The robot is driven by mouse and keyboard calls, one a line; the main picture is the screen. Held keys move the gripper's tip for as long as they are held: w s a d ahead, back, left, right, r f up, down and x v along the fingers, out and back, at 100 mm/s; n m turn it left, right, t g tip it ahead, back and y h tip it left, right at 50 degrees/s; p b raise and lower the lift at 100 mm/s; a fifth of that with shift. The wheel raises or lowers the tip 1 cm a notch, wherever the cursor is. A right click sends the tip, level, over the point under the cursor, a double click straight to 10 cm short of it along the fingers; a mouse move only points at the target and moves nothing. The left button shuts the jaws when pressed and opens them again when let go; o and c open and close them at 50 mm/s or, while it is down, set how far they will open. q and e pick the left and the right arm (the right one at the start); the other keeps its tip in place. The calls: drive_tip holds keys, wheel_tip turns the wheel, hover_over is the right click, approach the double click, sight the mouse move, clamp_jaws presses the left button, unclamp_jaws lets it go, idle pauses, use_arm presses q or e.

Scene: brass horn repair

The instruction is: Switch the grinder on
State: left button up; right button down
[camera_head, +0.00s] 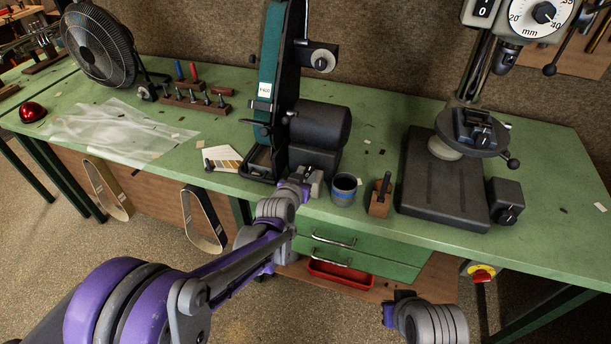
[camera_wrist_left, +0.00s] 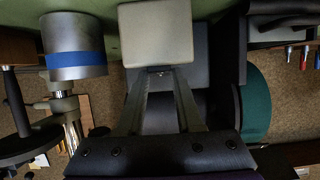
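The grinder is a tall belt machine with a dark teal housing (camera_head: 271,62) and a round black motor (camera_head: 320,124), standing on the green bench. A pale grey box (camera_wrist_left: 156,32) sits low at its front; its face and any switch marks are not readable. My left gripper (camera_head: 308,182) is at the front foot of the grinder. In the left wrist view its fingers (camera_wrist_left: 161,72) come together at the tips, with nothing seen between them, right at the grey box. I cannot tell whether they touch it. My right gripper (camera_head: 397,305) is low in front of the bench, its fingers unclear.
A blue-banded cup (camera_head: 343,190) and a small wooden block with a dark peg (camera_head: 381,195) stand close right of my left gripper. A drill press base (camera_head: 440,185) is further right. Sandpaper sheets (camera_head: 222,159) lie left. A red-and-yellow button (camera_head: 482,274) hangs below the bench edge.

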use_arm(q)
clamp_jaws()
drive_tip(key=shift+r, duration=0.1)
use_arm(e)
drive_tip(key=shift+r, duration=0.1)
use_arm(q)
drive_tip(key=shift+w+d+r+g, duration=0.1)
drive_tip(key=shift+r+g, duration=0.1)
drive_tip(key=shift+g, duration=0.3)
drive_tip(key=shift+w+r+g+y+p, duration=0.25)
drive_tip(key=shift+g+y+p, duration=0.25)
drive_tip(key=shift+g, duration=0.4)
drive_tip(key=shift+w+g, duration=0.1)
drive_tip(key=shift+g, duration=0.6)
use_arm(e)
drive_tip(key=shift+w+r, duration=0.25)
drive_tip(key=shift+r, duration=0.25)
drive_tip(key=shift+w+r, duration=0.2)
drive_tip(key=shift+r, duration=0.25)
